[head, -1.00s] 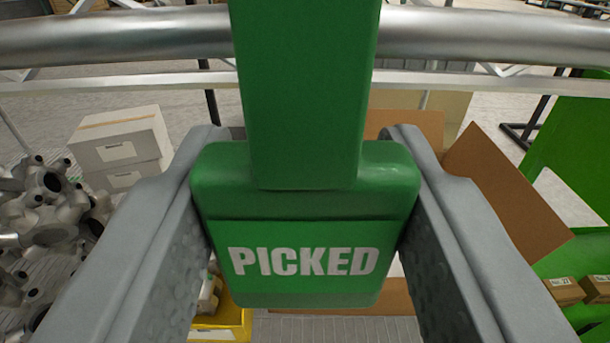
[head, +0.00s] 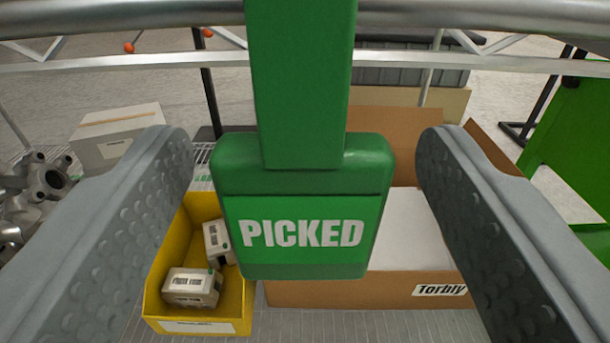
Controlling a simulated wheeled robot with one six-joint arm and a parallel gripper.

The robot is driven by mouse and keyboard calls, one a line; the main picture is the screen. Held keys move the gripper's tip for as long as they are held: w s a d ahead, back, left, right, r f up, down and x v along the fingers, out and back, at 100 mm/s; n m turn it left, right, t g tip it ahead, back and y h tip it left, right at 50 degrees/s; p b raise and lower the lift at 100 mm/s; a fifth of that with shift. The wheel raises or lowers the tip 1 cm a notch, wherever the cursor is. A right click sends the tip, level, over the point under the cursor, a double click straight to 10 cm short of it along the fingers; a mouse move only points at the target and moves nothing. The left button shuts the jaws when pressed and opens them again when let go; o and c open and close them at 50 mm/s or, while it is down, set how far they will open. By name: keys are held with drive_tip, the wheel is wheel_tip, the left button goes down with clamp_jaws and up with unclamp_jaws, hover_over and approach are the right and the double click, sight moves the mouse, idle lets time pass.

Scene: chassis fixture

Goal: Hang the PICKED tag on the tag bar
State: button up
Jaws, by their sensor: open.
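The green PICKED tag (head: 303,262) hangs upright in the middle of the head view, its white lettering facing me. Its wide green strap (head: 298,90) runs up in front of the grey tag bar (head: 450,14) at the top of the view. The top of the strap is out of view, so how it sits over the bar is hidden. My gripper (head: 304,150) is open, with one grey padded finger on each side of the tag. There is a clear gap between each finger and the tag.
Below and behind are a yellow bin (head: 240,300) with small grey parts, an open cardboard box (head: 330,293) labelled Torbly, and a white box (head: 110,135). Metal castings (head: 45,180) lie at left. A thin rail (head: 120,62) crosses behind the strap.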

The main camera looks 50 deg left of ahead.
drive_tip(key=v, duration=1.6)
drive_tip(key=s+d+r+m+t+h, duration=0.25)
drive_tip(key=s+r+t+h, duration=0.2)
drive_tip(key=r, duration=0.45)
drive_tip(key=s+d+r+m+t+h, duration=0.2)
drive_tip(key=s+r+m+t+h, duration=0.15)
drive_tip(key=r+h, duration=0.4)
drive_tip(key=s+r+m+h, duration=0.1)
drive_tip(key=s+r+m, duration=0.1)
drive_tip(key=s, duration=0.7)
drive_tip(key=s+r+m+g+h, duration=0.1)
drive_tip(key=s+r+m, duration=0.1)
drive_tip(key=s, duration=0.7)
drive_tip(key=shift+s+d+r+g, duration=0.3)
drive_tip(key=shift+s+d+r, duration=0.05)
